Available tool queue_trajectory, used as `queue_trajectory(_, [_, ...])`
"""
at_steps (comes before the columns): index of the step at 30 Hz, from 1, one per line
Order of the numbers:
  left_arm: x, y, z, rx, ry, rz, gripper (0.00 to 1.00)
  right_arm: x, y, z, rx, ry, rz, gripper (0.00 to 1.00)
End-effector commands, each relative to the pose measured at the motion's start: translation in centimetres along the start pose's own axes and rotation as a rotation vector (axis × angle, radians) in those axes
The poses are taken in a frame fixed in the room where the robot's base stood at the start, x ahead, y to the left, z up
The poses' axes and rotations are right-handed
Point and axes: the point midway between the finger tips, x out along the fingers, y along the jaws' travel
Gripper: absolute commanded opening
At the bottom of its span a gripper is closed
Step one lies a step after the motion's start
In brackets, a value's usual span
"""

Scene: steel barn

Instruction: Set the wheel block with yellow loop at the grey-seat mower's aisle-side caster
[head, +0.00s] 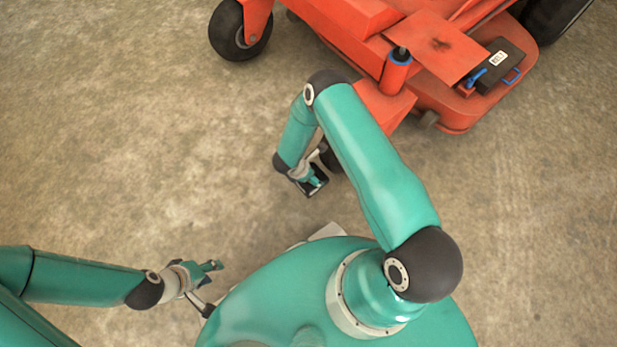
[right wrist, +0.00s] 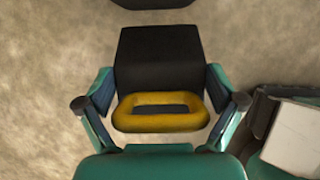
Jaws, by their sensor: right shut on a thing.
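The wheel block (right wrist: 160,60) is black with a yellow loop (right wrist: 160,122) on its near side. In the right wrist view it sits between the fingers of my right gripper (right wrist: 160,106), which is shut on it. In the head view my right gripper (head: 314,184) is low over the concrete, close to a dark caster wheel (head: 331,157) mostly hidden by my arm. A dark edge (right wrist: 155,3) lies just beyond the block in the wrist view. The orange mower (head: 345,22) stands at the top; its seat is out of view. My left gripper (head: 210,287) is open and empty.
The mower's other front caster (head: 238,32) is at the upper left. A black box with blue handles (head: 496,68) lies on the mower's deck. The concrete floor (head: 130,130) is bare to the left and at the right.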

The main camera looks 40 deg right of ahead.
Motion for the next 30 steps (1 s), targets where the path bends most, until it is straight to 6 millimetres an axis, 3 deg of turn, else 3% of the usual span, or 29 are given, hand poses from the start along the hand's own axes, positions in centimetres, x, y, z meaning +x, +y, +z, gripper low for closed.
queue_trajectory(1, [0.6,-0.2,0.0,0.0,0.0,0.0,0.4,1.1,0.0,-0.4,0.001,-0.001,0.0,0.36])
queue_trajectory(10, [1.2,-0.4,0.0,0.0,0.0,0.0,0.4,3.0,0.1,-1.2,0.0,-0.001,0.001,0.36])
queue_trajectory(17, [2.5,-0.9,0.0,0.0,0.0,0.0,0.4,5.9,0.1,-2.5,0.0,-0.001,0.001,0.36])
queue_trajectory(29, [2.7,-1.0,0.0,0.0,0.0,0.0,0.4,6.3,0.1,-2.6,-0.001,-0.001,0.002,0.36])
queue_trajectory(30, [2.7,-1.0,0.0,0.0,0.0,0.0,0.4,6.3,0.1,-2.6,-0.001,0.0,0.001,0.97])
